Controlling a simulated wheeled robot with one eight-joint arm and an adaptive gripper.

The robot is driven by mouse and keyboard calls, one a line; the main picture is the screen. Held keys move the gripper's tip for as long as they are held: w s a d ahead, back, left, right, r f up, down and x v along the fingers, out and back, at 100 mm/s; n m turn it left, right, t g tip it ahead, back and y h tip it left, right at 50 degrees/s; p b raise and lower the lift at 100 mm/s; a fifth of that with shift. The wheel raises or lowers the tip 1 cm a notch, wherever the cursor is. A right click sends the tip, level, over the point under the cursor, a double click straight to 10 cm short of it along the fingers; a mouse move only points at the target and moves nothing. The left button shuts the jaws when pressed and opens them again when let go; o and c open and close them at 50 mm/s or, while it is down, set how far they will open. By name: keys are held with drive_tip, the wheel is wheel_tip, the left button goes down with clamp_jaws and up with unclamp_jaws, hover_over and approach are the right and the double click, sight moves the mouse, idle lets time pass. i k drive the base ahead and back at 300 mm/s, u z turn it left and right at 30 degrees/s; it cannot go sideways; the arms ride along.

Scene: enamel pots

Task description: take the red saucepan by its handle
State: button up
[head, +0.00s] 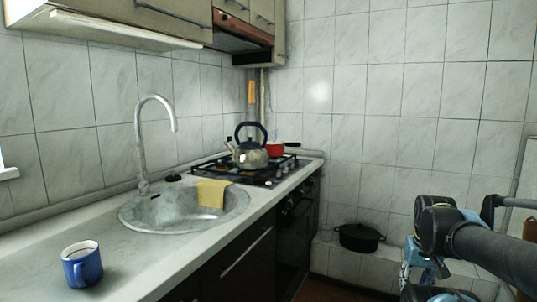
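The red saucepan (276,150) stands at the back of the gas hob, small in the head view. Its dark handle (292,145) points to the right. The kettle (250,149) stands in front of it to the left and hides part of its body. My arm comes in from the right edge. My gripper (420,270) hangs low at the lower right, well apart from the saucepan and to the right of the counter. Its fingers are too small and overlapped to tell whether they are open.
The black gas hob (240,176) is at the counter's far end. A sink (180,209) with a tall tap (142,140) and a yellow cloth (213,193) is nearer. A blue mug (82,267) stands at the front left. A black pot (358,238) sits low by the back wall.

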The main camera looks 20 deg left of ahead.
sight(276, 150)
drive_tip(key=u, duration=0.4)
drive_tip(key=i, duration=0.9)
drive_tip(key=u, duration=0.45)
